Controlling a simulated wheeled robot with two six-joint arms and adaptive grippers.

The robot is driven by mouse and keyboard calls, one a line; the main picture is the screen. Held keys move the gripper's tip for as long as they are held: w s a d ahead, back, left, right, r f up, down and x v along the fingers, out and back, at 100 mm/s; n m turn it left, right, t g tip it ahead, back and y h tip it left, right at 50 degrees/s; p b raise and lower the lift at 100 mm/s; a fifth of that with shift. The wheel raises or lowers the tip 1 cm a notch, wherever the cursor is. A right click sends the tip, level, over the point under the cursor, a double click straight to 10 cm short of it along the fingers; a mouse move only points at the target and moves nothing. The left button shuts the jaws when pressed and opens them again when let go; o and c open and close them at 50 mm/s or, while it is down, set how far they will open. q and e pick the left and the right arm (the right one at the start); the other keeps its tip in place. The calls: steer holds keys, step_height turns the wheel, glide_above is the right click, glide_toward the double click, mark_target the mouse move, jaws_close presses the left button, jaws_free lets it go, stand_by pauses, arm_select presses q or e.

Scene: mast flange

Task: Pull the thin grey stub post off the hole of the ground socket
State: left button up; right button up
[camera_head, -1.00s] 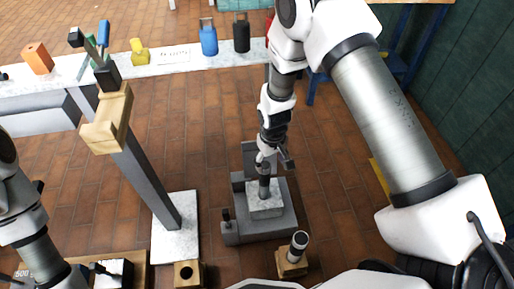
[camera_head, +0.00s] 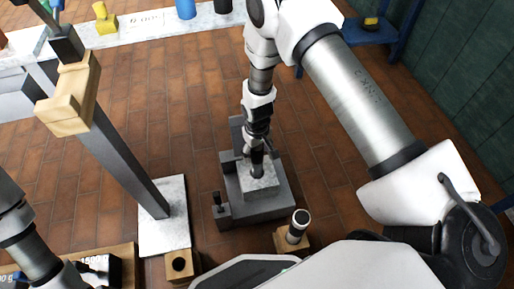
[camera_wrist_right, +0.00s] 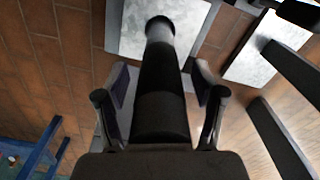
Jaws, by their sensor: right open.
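The thin grey stub post (camera_head: 257,171) stands in the pale top block of the ground socket (camera_head: 268,190), which sits on a stepped grey base on the floor. My right gripper (camera_head: 257,151) is above the socket, pointing down at the post. In the right wrist view the post (camera_wrist_right: 161,62), dark with a grey band, runs between the two open fingers of my right gripper (camera_wrist_right: 161,85). Gaps show on both sides of it. The hole is hidden under the post. My left arm is at the lower left, and its gripper is hard to make out.
A slanted grey mast (camera_head: 120,157) with a wooden head rises from a pale plate on the left. A wooden block with a hole (camera_head: 179,265) and a wooden block holding a short post (camera_head: 296,228) stand in front. A white bench (camera_head: 150,27) is behind.

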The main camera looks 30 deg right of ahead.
jaws_close()
steer(key=shift+r+p, duration=5.3)
steer(key=shift+r, duration=0.55)
